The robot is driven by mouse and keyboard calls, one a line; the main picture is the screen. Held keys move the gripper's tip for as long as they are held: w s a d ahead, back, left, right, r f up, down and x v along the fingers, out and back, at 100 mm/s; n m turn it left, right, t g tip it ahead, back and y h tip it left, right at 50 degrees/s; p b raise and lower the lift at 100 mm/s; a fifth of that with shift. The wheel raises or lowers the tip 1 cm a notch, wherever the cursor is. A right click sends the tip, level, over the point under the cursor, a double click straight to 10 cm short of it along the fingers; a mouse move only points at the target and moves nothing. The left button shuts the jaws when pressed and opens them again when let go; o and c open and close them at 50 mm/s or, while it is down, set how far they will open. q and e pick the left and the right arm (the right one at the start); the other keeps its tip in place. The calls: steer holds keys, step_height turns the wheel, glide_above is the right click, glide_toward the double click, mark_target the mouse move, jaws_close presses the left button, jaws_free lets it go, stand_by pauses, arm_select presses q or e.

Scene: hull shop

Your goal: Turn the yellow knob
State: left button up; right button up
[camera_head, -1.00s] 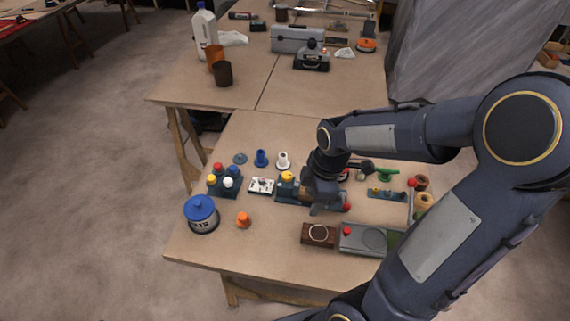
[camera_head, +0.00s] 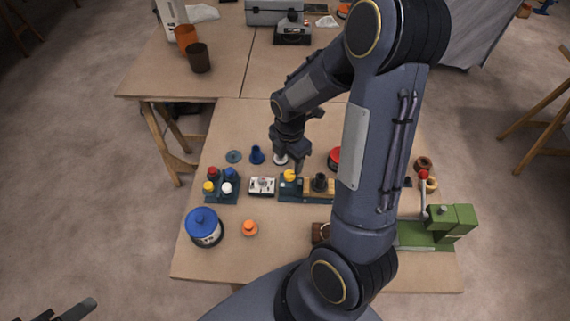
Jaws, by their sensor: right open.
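The yellow knob (camera_head: 290,175) sits on a dark blue base near the middle of the near table. My right gripper (camera_head: 299,166) is open and points down just behind and above the knob. It looks empty, and I cannot tell whether a fingertip touches the knob. A second small yellow knob or button (camera_head: 208,187) is on a dark block to the left, with red, blue and white ones. A dark part with a grey tip (camera_head: 75,311) at the bottom left corner may be my left gripper; its jaws cannot be made out.
A white switch plate (camera_head: 262,186) stands left of the knob. A blue-lidded jar (camera_head: 205,227) and an orange knob (camera_head: 249,228) are nearer. A green machine (camera_head: 450,222) is at the right. My right arm hides part of the table.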

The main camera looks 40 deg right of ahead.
mark_target(290, 174)
step_height(290, 174, down, 6)
steer(key=shift+s+r, duration=0.1)
steer(key=shift+r, duration=0.05)
steer(key=c, duration=1)
steer(key=shift+o, duration=0.2)
